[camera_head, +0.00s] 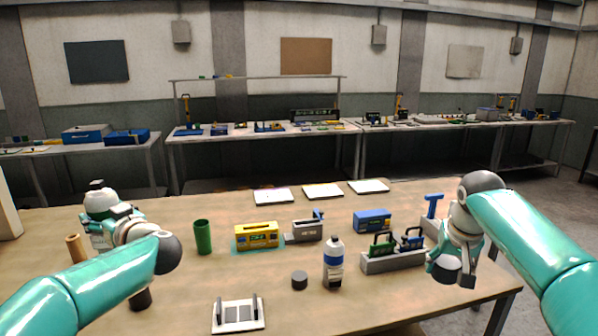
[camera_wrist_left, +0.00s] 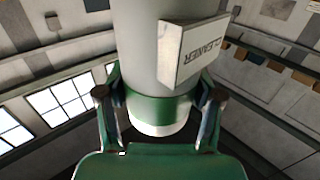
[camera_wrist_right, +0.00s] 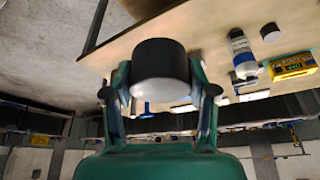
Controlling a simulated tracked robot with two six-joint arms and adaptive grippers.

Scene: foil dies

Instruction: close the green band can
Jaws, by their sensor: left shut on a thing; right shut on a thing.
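The green band can (camera_wrist_left: 160,50) is a pale cylinder with a green band near one end and a white label reading "CLEANER". My left gripper (camera_wrist_left: 158,108) is shut around it near the band. In the head view the can (camera_head: 102,203) is held above the left side of the table, partly hidden by my gripper. My right gripper (camera_wrist_right: 161,92) is shut on a dark round lid (camera_wrist_right: 160,62) with a pale face. In the head view the lid (camera_head: 446,268) is held low at the table's right side, well apart from the can.
A white and blue bottle (camera_head: 333,265), a dark round piece (camera_head: 300,280), a yellow box (camera_head: 257,235) and a green cylinder (camera_head: 203,237) stand between my grippers. A grey holder (camera_head: 393,262) with tools is beside my right gripper. A white rack (camera_head: 238,315) lies in front.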

